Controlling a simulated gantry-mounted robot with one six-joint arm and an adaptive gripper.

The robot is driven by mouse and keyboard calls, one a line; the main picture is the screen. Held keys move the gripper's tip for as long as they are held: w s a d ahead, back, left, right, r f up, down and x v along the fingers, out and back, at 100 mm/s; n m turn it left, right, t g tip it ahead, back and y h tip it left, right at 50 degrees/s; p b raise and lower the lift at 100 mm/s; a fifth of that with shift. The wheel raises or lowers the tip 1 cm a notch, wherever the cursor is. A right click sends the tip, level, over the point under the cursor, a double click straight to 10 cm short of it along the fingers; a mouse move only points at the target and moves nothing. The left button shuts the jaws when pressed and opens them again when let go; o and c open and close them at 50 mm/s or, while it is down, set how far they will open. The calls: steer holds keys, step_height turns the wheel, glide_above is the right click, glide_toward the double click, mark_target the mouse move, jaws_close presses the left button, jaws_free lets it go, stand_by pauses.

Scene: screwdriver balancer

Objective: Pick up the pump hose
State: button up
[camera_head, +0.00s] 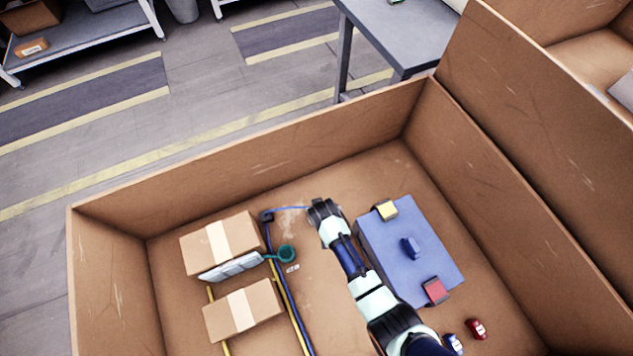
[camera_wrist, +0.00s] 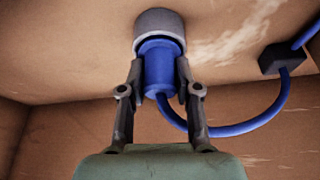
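The pump hose is a thin blue tube (camera_wrist: 245,126) that ends in a blue plug with a grey cap (camera_wrist: 159,28). In the wrist view, the two fingers of my gripper (camera_wrist: 160,75) lie against both sides of the blue plug and look shut on it. The hose curves from the plug to a small dark block (camera_wrist: 283,58) on the right. In the head view, my gripper (camera_head: 318,208) is near the back of the cardboard box, and the thin blue hose (camera_head: 290,208) runs left from it to the dark block (camera_head: 267,215). The plug is hidden there.
The cardboard bin (camera_head: 250,167) has high walls around the work area. A blue block (camera_head: 425,258) with colored parts is at right, close to my arm. Blue and yellow lines run along the floor.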

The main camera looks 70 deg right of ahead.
jaws_close()
steer(key=shift+r, duration=0.1)
step_height(320, 180, up, 20)
steer(key=p, duration=1)
